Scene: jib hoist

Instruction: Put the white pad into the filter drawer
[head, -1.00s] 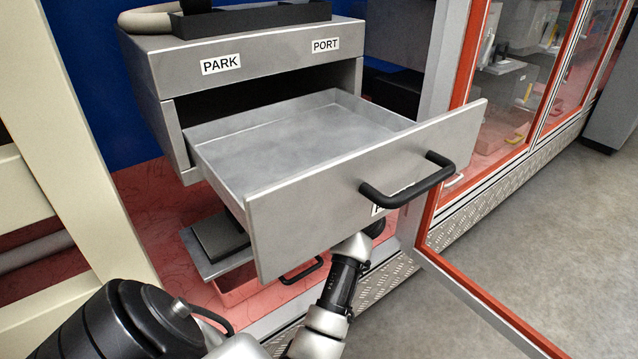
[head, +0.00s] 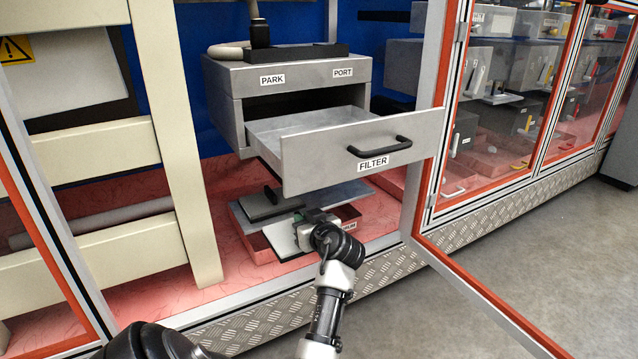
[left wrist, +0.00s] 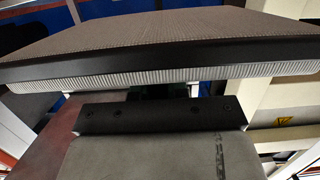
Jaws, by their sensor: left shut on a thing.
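The filter drawer (head: 335,162) is pulled out of its grey housing (head: 225,95). Its front carries a FILTER label and a black handle; the visible part of its inside is bare. My left gripper (head: 312,222) is below and in front of the drawer front, shut on the white pad (head: 282,238). The pad is tilted, just left of the gripper, partly hidden by it. In the left wrist view, the pad (left wrist: 170,75) spans the top, with a dark frame, pleated pale edge and brownish mesh face. My right gripper is not in view.
A grey shelf (head: 345,192) with a dark block (head: 268,204) lies under the drawer, above a red tray (head: 262,250). An open red-framed door (head: 480,290) stands right of the drawer. A cream frame (head: 188,150) stands left. Open floor lies at the right.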

